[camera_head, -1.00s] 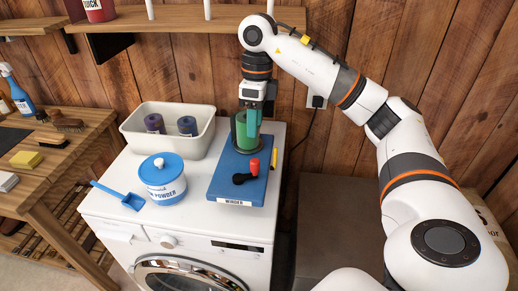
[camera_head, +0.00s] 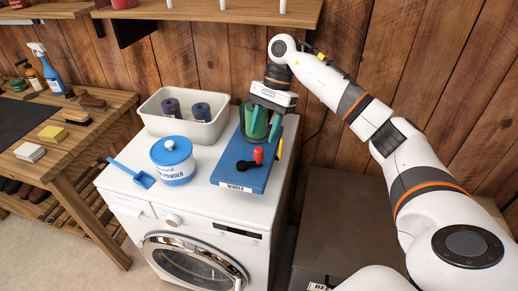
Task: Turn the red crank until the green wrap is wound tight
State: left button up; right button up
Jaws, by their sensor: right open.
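The blue winder board (camera_head: 229,180) lies on top of the white washing machine. Its crank has a red knob (camera_head: 258,155) on a short black arm (camera_head: 244,165) near the front of the board. The green wrap (camera_head: 247,113) stands as an upright roll at the back of the board. My right gripper (camera_head: 264,137) points down at the wrap, its two teal fingers spread apart. The fingers hide part of the wrap; I cannot tell whether they touch it. The right gripper is apart from the red knob, behind it. My left gripper is not in view.
A white bin (camera_head: 187,135) with two dark rolls stands left of the winder. A blue-lidded powder tub (camera_head: 172,162) and a blue scoop (camera_head: 132,173) are nearer the front left. A yellow-handled item (camera_head: 279,149) is beside the board. A shelf (camera_head: 215,13) is above.

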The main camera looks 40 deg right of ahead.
aim_at(259, 149)
jog(key=p+x, duration=0.1)
jog(key=x, duration=0.5)
jog(key=shift+a+f, duration=0.1)
jog(key=shift+f, duration=0.2)
grip_shut()
